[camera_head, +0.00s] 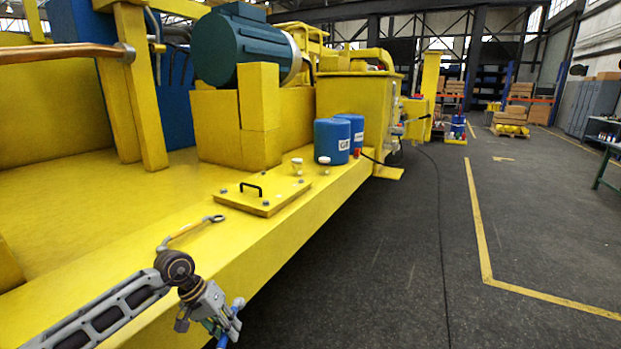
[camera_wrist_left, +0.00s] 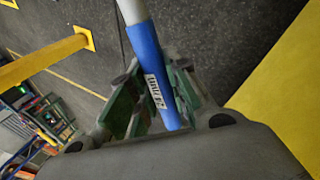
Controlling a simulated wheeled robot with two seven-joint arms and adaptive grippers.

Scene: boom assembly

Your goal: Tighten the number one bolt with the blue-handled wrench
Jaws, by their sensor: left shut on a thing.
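The blue-handled wrench (camera_wrist_left: 149,50) has a white-labelled blue handle and a pale grey shaft. My left gripper (camera_wrist_left: 155,100) is shut on its handle between green-padded fingers. In the head view, my left gripper (camera_head: 218,318) is at the front edge of the yellow beam, with bits of blue around its fingers. The wrench head is out of sight in both views. A yellow cover plate (camera_head: 247,203) with a black handle and bolts (camera_head: 265,205) at its edges lies on the beam, beyond the gripper. I cannot tell which bolt is number one. My right gripper is not in view.
An orange-handled wrench (camera_head: 188,231) lies on the beam between the gripper and the plate. Two blue containers (camera_head: 331,141) and small white-capped items stand behind the plate. A teal motor (camera_head: 243,50) and yellow blocks rise further back.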

